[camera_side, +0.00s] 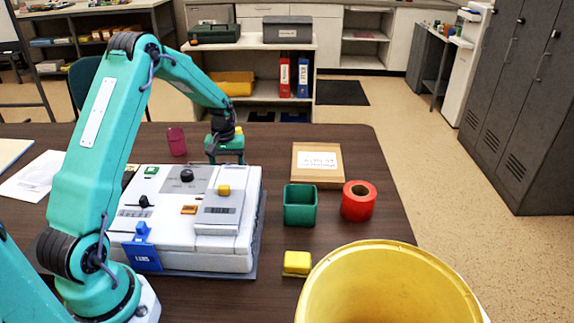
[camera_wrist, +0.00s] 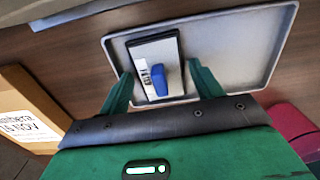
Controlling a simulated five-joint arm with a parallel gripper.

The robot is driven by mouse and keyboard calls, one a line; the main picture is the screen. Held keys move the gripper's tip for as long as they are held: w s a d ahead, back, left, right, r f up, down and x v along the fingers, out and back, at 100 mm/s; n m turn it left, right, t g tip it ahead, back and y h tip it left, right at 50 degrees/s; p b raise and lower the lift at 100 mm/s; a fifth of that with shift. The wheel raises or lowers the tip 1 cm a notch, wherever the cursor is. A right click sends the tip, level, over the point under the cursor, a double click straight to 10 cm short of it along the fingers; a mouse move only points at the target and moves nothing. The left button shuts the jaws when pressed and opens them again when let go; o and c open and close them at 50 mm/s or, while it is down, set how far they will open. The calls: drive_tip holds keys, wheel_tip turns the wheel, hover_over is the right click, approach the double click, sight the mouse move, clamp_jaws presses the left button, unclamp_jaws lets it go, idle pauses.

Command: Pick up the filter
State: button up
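A dark, flat block with a white printed label and a blue tab, which looks like the filter (camera_wrist: 170,49), lies on a grey tray (camera_wrist: 238,40) in the wrist view. My gripper (camera_wrist: 160,70) is open, with its green fingers apart on either side of the block's near part. I cannot tell whether they touch it or how high they are above it. In the side view my gripper (camera_side: 226,158) points down behind the white machine (camera_side: 187,240); the tray and block are hidden there.
A cardboard box (camera_side: 317,178) with a white label, a green open container (camera_side: 300,207), a red roll (camera_side: 358,203), a yellow block (camera_side: 297,263) and a yellow bucket (camera_side: 390,257) stand right of the machine. A magenta cup (camera_side: 177,141) stands left of my gripper.

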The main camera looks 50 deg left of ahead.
drive_tip(key=c, duration=0.8)
drive_tip(key=shift+r, duration=0.1)
drive_tip(key=shift+r, duration=4.95)
